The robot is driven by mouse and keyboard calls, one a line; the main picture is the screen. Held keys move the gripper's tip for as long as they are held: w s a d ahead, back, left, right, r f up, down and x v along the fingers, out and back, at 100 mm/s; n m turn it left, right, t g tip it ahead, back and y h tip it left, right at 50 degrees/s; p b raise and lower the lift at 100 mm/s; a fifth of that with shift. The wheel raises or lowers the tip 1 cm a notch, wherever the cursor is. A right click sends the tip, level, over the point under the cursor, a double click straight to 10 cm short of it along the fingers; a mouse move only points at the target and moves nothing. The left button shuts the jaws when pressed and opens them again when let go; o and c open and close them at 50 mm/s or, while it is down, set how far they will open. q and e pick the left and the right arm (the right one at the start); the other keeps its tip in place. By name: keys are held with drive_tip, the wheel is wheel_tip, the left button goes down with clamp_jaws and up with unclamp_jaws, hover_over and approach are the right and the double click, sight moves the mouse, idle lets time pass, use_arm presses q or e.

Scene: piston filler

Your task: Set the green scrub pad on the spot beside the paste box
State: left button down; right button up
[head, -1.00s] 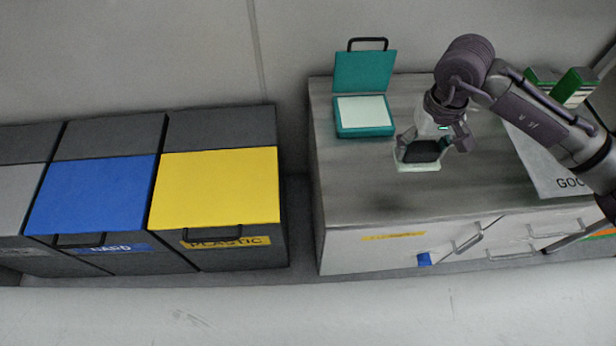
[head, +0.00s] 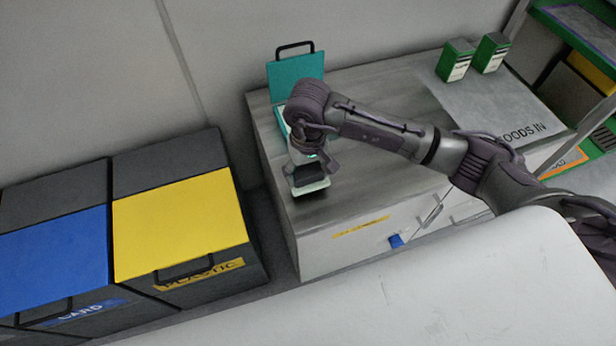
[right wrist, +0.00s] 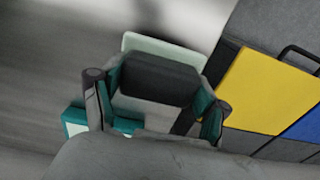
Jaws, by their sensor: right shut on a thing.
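My right gripper (head: 311,170) is shut on the scrub pad, a dark grey block on a pale green base (head: 312,188). In the right wrist view the dark block (right wrist: 158,80) sits between the fingers, with the pale base (right wrist: 150,46) showing beyond it. The pad is over the left part of the grey counter (head: 365,190), in front of an open teal box (head: 295,75), likely the paste box. I cannot tell whether the pad touches the counter. My arm partly hides the box, and no marked spot shows. My left gripper is not in view.
Yellow (head: 180,222) and blue (head: 55,250) lidded bins stand left of the counter. Two green-and-white boxes (head: 456,60) stand at the back right, by a grey "GOODS IN" mat (head: 480,105). The counter's left edge is close to the pad.

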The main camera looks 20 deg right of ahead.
sight(308, 180)
wheel_tip(308, 180, down, 3)
drive_tip(key=shift+r, duration=0.15)
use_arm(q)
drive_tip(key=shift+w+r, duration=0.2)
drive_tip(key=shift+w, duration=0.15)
use_arm(e)
drive_tip(key=shift+f, duration=0.2)
drive_tip(key=o, duration=1.1)
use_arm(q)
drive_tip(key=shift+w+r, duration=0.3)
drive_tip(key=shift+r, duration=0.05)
